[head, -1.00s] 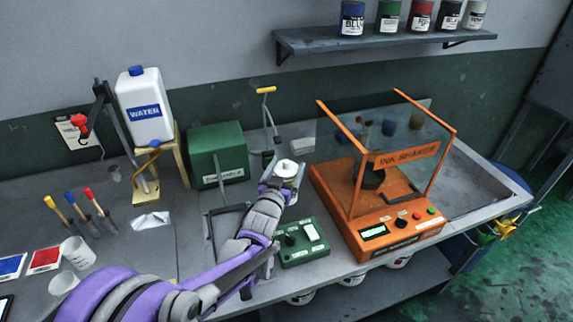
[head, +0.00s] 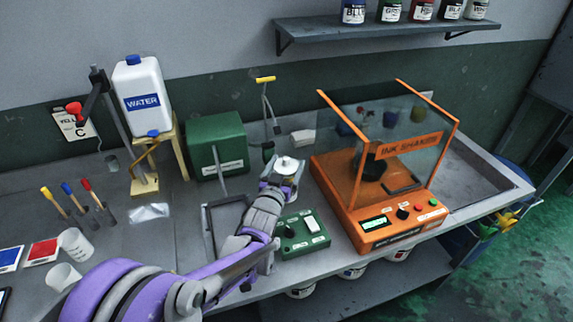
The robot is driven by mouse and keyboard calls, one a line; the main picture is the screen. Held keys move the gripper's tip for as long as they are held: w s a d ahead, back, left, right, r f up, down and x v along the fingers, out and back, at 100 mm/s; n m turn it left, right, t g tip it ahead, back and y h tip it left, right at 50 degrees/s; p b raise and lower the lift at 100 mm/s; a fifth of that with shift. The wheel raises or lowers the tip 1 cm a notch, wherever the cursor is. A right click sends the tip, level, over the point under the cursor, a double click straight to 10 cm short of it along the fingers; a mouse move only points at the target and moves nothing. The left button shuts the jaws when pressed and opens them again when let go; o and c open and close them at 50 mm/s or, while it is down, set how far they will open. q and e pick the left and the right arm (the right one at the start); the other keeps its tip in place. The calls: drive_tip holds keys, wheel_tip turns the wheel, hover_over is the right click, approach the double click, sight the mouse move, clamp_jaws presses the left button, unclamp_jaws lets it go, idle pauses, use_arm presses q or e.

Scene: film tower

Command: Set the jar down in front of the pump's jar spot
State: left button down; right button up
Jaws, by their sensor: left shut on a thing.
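A small jar with a white lid (head: 287,163) shows at the end of my left arm in the middle of the head view. My left gripper (head: 283,178) is shut on the jar; its fingers are largely hidden by the wrist. The pump seems to be the green box (head: 216,146) with the upright yellow-handled stand (head: 266,110) to its right. The jar is in front of the foot of that stand; I cannot tell whether it touches the bench. The jar spot itself is not clearly visible. My right gripper is not in view.
A green control box (head: 302,236) lies just in front of the jar. The orange ink shaker (head: 372,225) stands to the right. A white block (head: 303,136) lies behind the jar. A water jug (head: 141,98) on a wooden stand is at the left.

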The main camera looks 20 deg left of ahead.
use_arm(q)
drive_tip(key=shift+f, duration=0.25)
unclamp_jaws()
wheel_tip(320, 180, up, 10)
drive_tip(key=shift+p, duration=0.4)
